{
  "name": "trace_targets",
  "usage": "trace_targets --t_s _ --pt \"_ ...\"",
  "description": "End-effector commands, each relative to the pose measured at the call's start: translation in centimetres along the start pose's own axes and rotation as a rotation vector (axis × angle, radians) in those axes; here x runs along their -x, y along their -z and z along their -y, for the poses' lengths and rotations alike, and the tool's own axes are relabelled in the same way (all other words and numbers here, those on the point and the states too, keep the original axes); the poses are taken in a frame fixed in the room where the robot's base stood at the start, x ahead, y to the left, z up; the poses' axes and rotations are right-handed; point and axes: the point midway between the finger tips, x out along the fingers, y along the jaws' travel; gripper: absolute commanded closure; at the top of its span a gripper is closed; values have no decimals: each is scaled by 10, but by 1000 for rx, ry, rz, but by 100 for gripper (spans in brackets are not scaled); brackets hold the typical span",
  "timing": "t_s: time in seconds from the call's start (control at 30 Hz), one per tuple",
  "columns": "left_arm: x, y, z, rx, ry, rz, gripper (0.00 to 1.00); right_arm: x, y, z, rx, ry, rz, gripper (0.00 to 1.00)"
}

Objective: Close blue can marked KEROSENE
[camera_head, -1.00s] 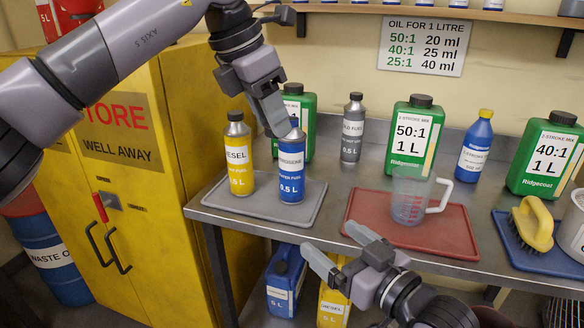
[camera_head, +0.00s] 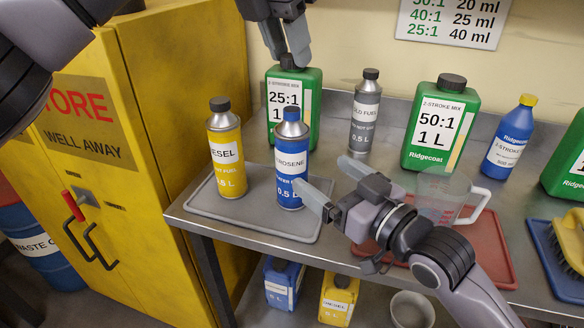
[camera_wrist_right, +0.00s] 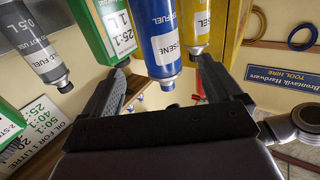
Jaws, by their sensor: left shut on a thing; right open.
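The blue can marked KEROSENE (camera_head: 291,170) stands upright on the grey mat (camera_head: 245,225); a dark cap-like top (camera_head: 291,113) shows on it, and I cannot tell whether it is tight. My left gripper (camera_head: 289,58) is above and behind the can, in front of the 25:1 green can's black cap. Its fingers are close together, and what they hold is not clear. My right gripper (camera_head: 333,183) is open just right of the blue can. In the right wrist view the blue can (camera_wrist_right: 161,30) appears upside down, ahead between the open fingers (camera_wrist_right: 160,78).
A yellow DIESEL can (camera_head: 226,155) stands close left of the blue can. Behind are a green 25:1 can (camera_head: 312,100) and a grey can (camera_head: 365,115). A clear measuring jug (camera_head: 440,195) on a red mat (camera_head: 490,255) is right, near my right arm.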

Motion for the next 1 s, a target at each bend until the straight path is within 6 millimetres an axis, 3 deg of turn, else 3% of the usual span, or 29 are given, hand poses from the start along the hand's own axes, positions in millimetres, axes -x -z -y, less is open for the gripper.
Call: trace_targets --t_s 0.37,1.0 --pt "0 0 0 0 0 0 92 -12 0 0 -1 -1 -1 8" --pt "0 0 0 0 0 0 92 -104 0 0 -1 1 0 8"
